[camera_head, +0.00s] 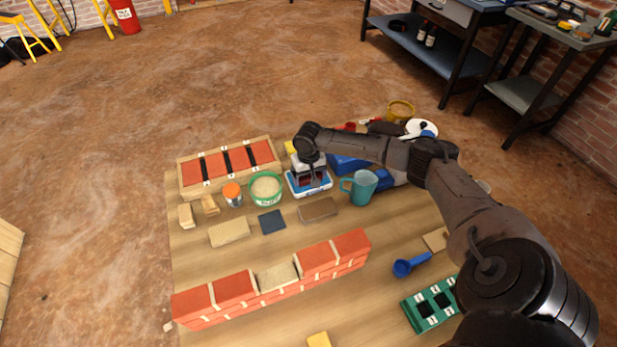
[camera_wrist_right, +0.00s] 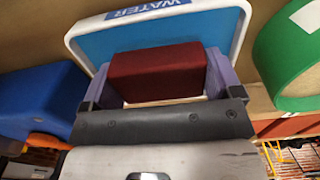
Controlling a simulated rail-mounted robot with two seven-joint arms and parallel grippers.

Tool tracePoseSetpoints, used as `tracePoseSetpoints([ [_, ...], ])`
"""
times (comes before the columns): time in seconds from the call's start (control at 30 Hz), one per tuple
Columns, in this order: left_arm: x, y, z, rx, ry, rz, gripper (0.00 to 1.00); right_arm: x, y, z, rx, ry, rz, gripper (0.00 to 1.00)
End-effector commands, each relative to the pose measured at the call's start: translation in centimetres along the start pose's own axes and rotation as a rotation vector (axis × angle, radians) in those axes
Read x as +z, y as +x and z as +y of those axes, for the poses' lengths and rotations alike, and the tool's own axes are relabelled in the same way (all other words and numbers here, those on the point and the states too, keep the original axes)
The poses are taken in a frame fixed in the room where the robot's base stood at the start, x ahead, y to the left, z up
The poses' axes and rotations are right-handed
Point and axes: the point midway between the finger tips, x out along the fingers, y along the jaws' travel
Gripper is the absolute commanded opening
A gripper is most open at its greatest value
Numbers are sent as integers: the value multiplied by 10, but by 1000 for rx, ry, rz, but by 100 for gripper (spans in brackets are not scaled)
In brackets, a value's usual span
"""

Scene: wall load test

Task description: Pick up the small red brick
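The small red brick (camera_wrist_right: 158,73) is dark red in the right wrist view. It sits between the two purple-padded fingers of my right gripper (camera_wrist_right: 165,82), with a pad against each side and no clear gap. In the head view my right gripper (camera_head: 311,172) points down over the white-and-blue tray (camera_head: 297,190). The tray, marked WATER, shows behind the brick in the wrist view (camera_wrist_right: 222,33). I cannot tell whether the brick touches the tray floor. My left gripper is in neither view.
A green bucket (camera_head: 266,189), an orange-lidded can (camera_head: 232,195) and a teal jug (camera_head: 359,188) stand close to the tray. A crate of red bricks (camera_head: 228,163) is behind left. A low brick wall (camera_head: 273,279) with a pale gap crosses the table front. A blue scoop (camera_head: 410,265) lies right.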

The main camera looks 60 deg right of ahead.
Motion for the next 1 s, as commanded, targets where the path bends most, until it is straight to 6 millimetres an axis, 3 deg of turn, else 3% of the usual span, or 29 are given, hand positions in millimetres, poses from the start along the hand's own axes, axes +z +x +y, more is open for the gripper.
tracePoseSetpoints([
  [0.27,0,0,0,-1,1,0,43,0,0,0,-1,0,0,47],
  [0.47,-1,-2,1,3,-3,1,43,0,-4,0,-1,0,0,47],
  [1.0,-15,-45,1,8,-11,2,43,0,-87,0,-2,0,1,47],
])
